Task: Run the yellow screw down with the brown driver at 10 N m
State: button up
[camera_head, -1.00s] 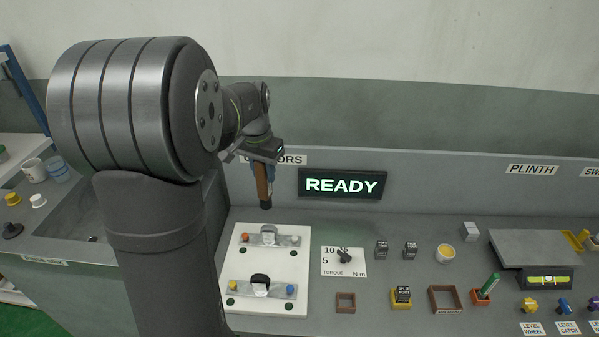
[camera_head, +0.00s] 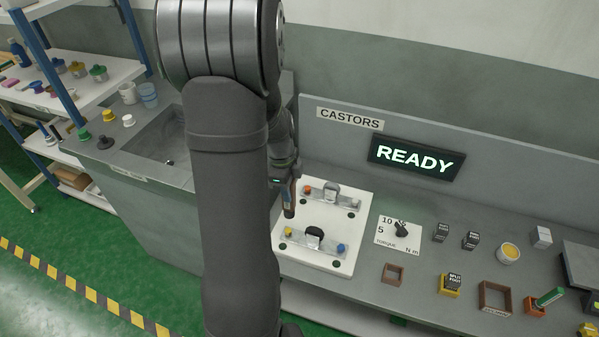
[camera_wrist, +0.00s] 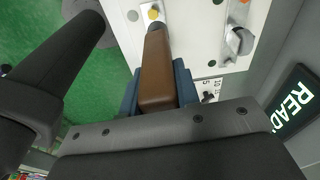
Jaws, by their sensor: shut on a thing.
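My gripper (camera_head: 287,184) is shut on the brown driver (camera_head: 289,207), which hangs roughly upright over the left side of the white castor board (camera_head: 354,262). In the wrist view the brown driver (camera_wrist: 158,70) sits between the blue fingers, its dark tip close to the yellow screw (camera_wrist: 153,14). The yellow screw (camera_head: 288,231) shows at the left end of the front castor plate (camera_head: 327,243), just below the driver. I cannot tell whether tip and screw touch. The torque dial (camera_head: 401,229) is right of the board; its setting is unclear. The sign (camera_head: 414,158) reads READY.
An orange screw (camera_head: 308,189) is on the rear plate and a blue screw (camera_head: 341,248) on the front plate's right end. A sink (camera_head: 160,140) lies left.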

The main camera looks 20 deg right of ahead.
aim_at(288, 210)
jog(key=shift+s+a+f+m, duration=0.15)
jog(key=shift+a+f+m, duration=0.25)
jog(key=shift+f, duration=3.45)
jog(key=shift+r, duration=3.55)
